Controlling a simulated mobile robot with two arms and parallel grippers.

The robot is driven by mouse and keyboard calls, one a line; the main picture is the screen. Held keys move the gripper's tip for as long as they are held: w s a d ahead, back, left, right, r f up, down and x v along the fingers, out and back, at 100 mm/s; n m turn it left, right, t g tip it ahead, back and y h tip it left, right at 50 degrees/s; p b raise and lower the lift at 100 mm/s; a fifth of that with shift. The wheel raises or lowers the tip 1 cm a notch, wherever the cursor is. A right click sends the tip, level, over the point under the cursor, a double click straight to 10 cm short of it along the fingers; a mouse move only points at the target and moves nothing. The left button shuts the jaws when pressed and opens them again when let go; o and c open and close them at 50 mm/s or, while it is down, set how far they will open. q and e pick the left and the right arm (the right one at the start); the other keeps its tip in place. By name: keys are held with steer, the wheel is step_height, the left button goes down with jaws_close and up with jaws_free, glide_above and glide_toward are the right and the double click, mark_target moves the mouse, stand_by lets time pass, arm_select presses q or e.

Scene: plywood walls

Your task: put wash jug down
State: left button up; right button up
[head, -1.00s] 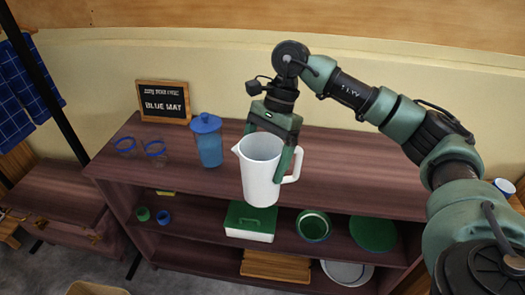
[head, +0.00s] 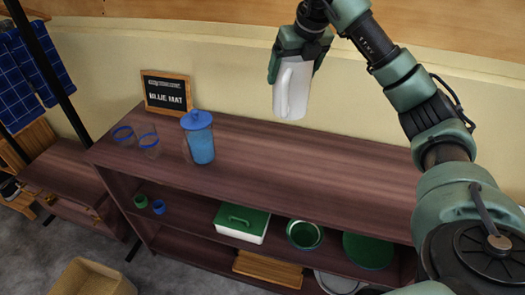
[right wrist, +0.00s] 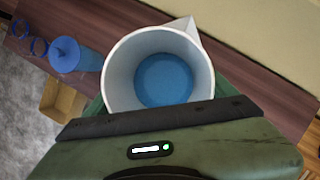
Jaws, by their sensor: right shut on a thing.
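The white wash jug (head: 292,90) is upright in the air above the back of the shelf's wooden top in the head view. Its handle faces the camera. My right gripper (head: 299,62) is shut on the jug from above. In the right wrist view the jug (right wrist: 205,75) is seen from above, with something blue, perhaps liquid, at its bottom. The gripper body (right wrist: 165,140) covers the near part of the jug. My left gripper is not in view.
The shelf top (head: 330,160) is clear in the middle and right. A blue-lidded pitcher (head: 201,140), two blue-rimmed glasses (head: 148,142) and a "BLUE MAT" sign (head: 166,93) stand at its left. A green-lidded box (head: 242,222) and green bowl (head: 304,234) sit on the shelf below.

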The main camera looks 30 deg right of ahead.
step_height(320, 180, down, 20)
steer(key=shift+r+p, duration=0.25)
steer(key=shift+p, duration=0.15)
steer(key=shift+f, duration=0.1)
steer(key=o, duration=1.9)
steer(key=shift+f, duration=0.1)
